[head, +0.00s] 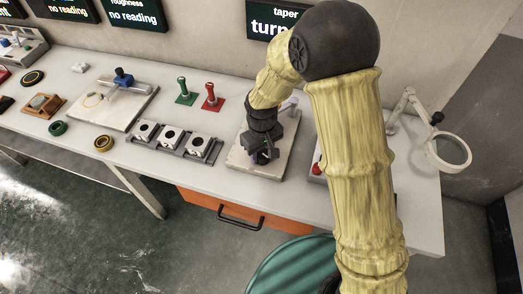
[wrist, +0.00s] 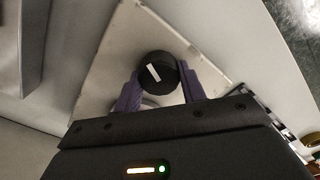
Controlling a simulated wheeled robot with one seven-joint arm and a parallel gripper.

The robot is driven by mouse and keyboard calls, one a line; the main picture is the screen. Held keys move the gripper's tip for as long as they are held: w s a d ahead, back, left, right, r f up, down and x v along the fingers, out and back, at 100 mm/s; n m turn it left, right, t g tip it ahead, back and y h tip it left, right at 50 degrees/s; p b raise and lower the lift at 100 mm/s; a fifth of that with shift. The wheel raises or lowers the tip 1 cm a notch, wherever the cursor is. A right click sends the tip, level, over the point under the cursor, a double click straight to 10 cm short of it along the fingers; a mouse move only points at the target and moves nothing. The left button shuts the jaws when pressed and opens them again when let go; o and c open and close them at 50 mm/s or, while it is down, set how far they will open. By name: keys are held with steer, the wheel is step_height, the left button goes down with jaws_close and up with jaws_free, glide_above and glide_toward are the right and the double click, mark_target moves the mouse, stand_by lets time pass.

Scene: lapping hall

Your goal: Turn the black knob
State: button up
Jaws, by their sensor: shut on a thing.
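The black knob (wrist: 158,74) shows in the wrist view as a round black cap with a white bar mark. My gripper (wrist: 160,88) has its two purple fingers on either side of the knob and is shut on it. In the head view my gripper (head: 263,155) points down over a pale plate (head: 246,166) on the bench. There the knob cannot be told apart from the dark gripper parts. The plate also shows in the wrist view (wrist: 108,52) around and below the knob.
The bench (head: 220,166) holds a rack of square blocks (head: 171,141), a green handled piece (head: 184,92) and a red one (head: 210,97) left of my gripper. A magnifier lamp (head: 448,150) stands at the right end. An orange drawer (head: 225,208) is below the bench. A dark screen (head: 270,25) hangs behind.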

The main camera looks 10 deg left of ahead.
steer(key=m+p, duration=0.1)
steer(key=m, duration=0.2)
steer(key=shift+w+r+m, duration=0.1)
steer(key=shift+r+m, duration=0.05)
steer(key=shift+m, duration=0.25)
steer(key=m+p, duration=0.1)
steer(key=m, duration=0.2)
steer(key=shift+m, duration=0.3)
steer(key=m+p, duration=0.2)
steer(key=m, duration=0.2)
steer(key=shift+m+p, duration=0.9)
steer(key=shift+m, duration=0.9)
steer(key=o, duration=1)
steer(key=shift+c, duration=0.2)
steer(key=shift+d, duration=0.1)
